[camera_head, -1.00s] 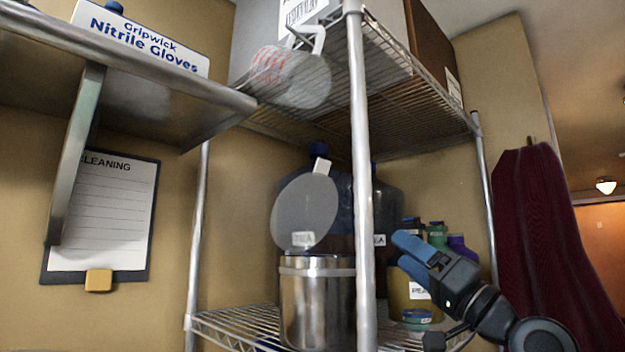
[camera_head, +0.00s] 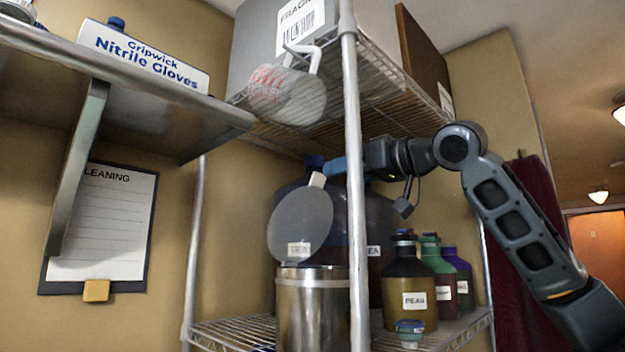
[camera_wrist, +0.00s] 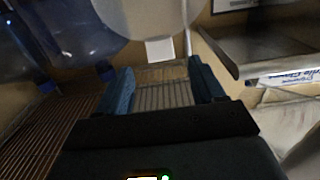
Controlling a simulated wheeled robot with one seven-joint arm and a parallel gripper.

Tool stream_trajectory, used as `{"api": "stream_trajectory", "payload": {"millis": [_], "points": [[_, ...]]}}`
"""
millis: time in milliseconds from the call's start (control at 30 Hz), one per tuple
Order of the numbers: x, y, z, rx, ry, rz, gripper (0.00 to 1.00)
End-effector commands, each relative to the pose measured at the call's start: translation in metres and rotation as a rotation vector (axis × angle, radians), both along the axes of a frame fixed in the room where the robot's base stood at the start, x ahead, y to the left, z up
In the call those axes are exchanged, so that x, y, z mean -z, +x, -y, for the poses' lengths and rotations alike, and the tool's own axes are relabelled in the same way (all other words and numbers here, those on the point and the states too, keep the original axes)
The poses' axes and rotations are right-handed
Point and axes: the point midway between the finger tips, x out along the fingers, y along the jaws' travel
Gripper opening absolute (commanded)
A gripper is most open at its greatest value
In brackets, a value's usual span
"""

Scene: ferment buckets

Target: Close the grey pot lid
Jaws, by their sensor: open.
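The grey pot lid (camera_head: 300,228) is a round disc standing steeply open on the steel pot (camera_head: 312,312), with a white tab (camera_head: 318,180) at its top edge. In the wrist view, the lid (camera_wrist: 140,14) fills the top, with a white tab or label (camera_wrist: 160,49) at its lower edge. My gripper (camera_head: 336,168) is beside the upper right of the lid, close to the tab; whether it touches is unclear. A shelf post hides part of it. In the wrist view, the gripper (camera_wrist: 162,86) is open, with nothing between its blue fingers.
Large blue jugs (camera_head: 384,230) stand behind the pot. Several capped bottles (camera_head: 409,285) and a small jar (camera_head: 410,331) are to its right. A metal post (camera_head: 355,220) rises in front.

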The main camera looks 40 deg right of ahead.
Motion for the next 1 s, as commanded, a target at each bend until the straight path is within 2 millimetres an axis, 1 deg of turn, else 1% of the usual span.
{"api": "stream_trajectory", "payload": {"millis": [167, 400, 533, 700, 933, 1000], "points": [[-0.002, 0.017, 0.0, 0.002, -0.001, -0.005, 0.68], [-0.002, 0.054, -0.002, 0.0, -0.001, -0.004, 0.68], [-0.002, 0.068, -0.002, 0.001, -0.001, -0.003, 0.68], [0.0, 0.076, -0.002, 0.001, 0.0, -0.001, 0.68], [0.0, 0.077, -0.002, 0.0, 0.0, -0.001, 0.68], [0.0, 0.077, -0.002, 0.0, 0.0, -0.001, 0.62]]}}
